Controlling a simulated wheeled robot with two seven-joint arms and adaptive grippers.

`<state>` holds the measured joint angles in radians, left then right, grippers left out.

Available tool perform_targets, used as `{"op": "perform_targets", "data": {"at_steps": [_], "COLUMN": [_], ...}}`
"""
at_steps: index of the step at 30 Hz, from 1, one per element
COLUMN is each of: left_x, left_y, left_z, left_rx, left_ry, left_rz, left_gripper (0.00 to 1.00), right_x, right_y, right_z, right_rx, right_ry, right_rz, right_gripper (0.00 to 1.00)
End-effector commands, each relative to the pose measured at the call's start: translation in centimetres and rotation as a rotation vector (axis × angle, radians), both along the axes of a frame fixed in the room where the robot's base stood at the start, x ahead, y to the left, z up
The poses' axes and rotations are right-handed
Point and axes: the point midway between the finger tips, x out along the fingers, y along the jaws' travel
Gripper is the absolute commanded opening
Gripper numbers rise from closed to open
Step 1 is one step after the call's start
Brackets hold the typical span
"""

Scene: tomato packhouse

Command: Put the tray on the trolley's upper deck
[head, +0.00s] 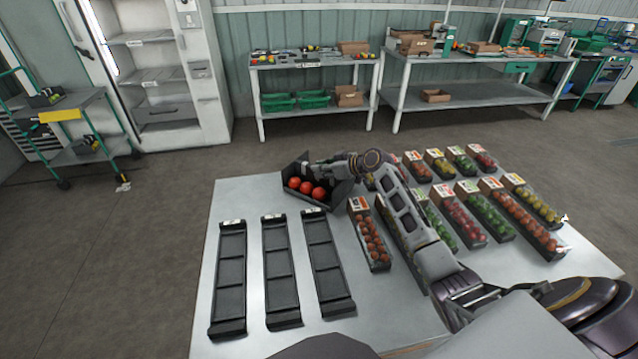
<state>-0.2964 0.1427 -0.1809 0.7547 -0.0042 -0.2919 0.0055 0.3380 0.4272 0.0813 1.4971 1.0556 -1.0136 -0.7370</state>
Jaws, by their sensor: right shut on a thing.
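A black tray (330,198) with a few red tomatoes in it is at the far edge of the table, tilted. My right gripper (328,163) is at this tray's far side and shut on it; the fingertips are small and partly hidden. The picture does not clearly show whether the tray's underside touches the table. The trolley (108,97) with green posts stands at the far left, apart from the table. Its upper deck (78,101) carries a dark item and a yellow piece near its edge. My left gripper is not in view.
The pale table (243,194) holds three empty black trays (281,270) on the left and rows of filled produce boxes (372,244) on the right. A white cabinet (208,85) stands beside the trolley. Workbenches (315,64) line the back wall. Open floor (140,215) lies between table and trolley.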

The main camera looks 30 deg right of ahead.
Motion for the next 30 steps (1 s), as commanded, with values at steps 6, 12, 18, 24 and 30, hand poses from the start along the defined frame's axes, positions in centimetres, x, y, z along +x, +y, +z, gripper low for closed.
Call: {"op": "perform_targets", "data": {"at_steps": [6, 12, 18, 24, 30], "left_x": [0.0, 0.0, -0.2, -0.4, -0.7], "left_y": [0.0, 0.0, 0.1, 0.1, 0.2], "left_z": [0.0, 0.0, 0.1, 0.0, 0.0], "left_rx": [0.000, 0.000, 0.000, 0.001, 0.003], "left_ry": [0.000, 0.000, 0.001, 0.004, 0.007], "left_rz": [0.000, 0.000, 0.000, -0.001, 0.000], "left_gripper": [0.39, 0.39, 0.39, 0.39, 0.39], "right_x": [0.1, 0.1, 0.1, 0.1, 0.1], "right_y": [0.0, -0.1, 0.0, 0.0, 0.0], "right_z": [0.3, 1.5, 3.9, 6.9, 9.2], "right_rx": [0.000, 0.000, -0.002, -0.001, -0.001], "right_ry": [-0.003, -0.005, -0.006, -0.007, -0.005], "right_rz": [0.000, -0.001, 0.000, 0.000, 0.001], "right_gripper": [0.00, 0.00, 0.00, 0.00, 0.00]}}
